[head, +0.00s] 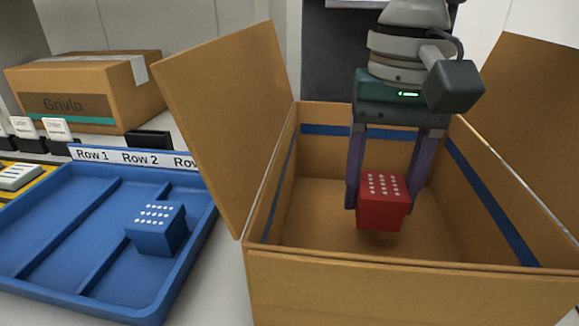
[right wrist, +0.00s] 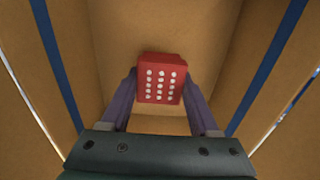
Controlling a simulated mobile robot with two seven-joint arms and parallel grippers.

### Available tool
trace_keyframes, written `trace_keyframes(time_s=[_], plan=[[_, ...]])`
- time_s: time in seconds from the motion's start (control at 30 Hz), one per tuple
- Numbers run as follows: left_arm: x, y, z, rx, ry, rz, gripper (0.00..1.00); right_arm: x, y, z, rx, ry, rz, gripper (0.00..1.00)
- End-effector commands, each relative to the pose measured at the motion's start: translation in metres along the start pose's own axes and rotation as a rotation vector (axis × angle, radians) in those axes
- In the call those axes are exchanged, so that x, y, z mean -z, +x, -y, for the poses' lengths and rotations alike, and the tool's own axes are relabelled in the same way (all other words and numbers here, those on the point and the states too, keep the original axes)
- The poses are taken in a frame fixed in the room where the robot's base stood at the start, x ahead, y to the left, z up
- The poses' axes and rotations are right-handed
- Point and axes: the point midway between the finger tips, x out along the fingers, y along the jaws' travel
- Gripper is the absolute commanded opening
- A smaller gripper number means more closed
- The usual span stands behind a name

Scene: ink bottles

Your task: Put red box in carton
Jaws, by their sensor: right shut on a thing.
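The red box (head: 382,203) is a small cube with rows of white dots on one face. My right gripper (head: 383,190) is shut on it, with one purple finger on each side. The gripper points down through the opening of the open carton (head: 400,272). The red box hangs inside the carton's walls, and a dark patch shows on the floor under it. In the right wrist view the red box (right wrist: 160,80) sits between the fingertips, with the carton walls around it. My left gripper is not in view.
A blue tray (head: 50,230) with row labels stands left of the carton and holds a blue dotted box (head: 157,229). The carton's side flaps (head: 225,115) stand up and outward. A closed cardboard box (head: 85,90) is at the back left.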

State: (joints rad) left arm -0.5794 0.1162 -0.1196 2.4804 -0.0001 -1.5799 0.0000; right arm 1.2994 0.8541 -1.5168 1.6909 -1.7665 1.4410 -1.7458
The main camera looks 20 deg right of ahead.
Motion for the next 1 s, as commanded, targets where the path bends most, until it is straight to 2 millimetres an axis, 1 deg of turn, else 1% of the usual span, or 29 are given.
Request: trace_keyframes(time_s=[0.1, 0.23, 0.3, 0.53, 0.67, 0.7, 0.93, 1.0], plan=[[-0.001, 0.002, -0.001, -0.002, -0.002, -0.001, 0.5, -0.001, 0.021, -0.001, -0.004, 0.001, 0.003, 0.05], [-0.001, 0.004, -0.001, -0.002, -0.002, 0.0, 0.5, -0.001, 0.037, -0.001, -0.003, 0.0, 0.003, 0.05], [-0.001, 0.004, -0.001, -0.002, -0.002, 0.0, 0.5, -0.001, 0.04, 0.0, -0.001, -0.001, 0.001, 0.05], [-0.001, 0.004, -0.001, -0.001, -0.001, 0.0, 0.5, 0.0, 0.04, 0.0, -0.001, -0.001, 0.0, 0.05], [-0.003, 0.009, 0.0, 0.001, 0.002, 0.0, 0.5, 0.0, 0.045, 0.0, -0.001, -0.001, 0.001, 0.05], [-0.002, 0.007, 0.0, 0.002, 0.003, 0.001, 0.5, 0.0, 0.043, -0.001, -0.001, -0.001, 0.0, 0.66], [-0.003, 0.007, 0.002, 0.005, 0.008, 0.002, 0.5, 0.0, 0.043, -0.001, -0.002, -0.001, 0.001, 0.92], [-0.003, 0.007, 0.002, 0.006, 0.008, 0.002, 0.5, 0.0, 0.043, -0.001, -0.002, -0.001, 0.001, 0.92]])
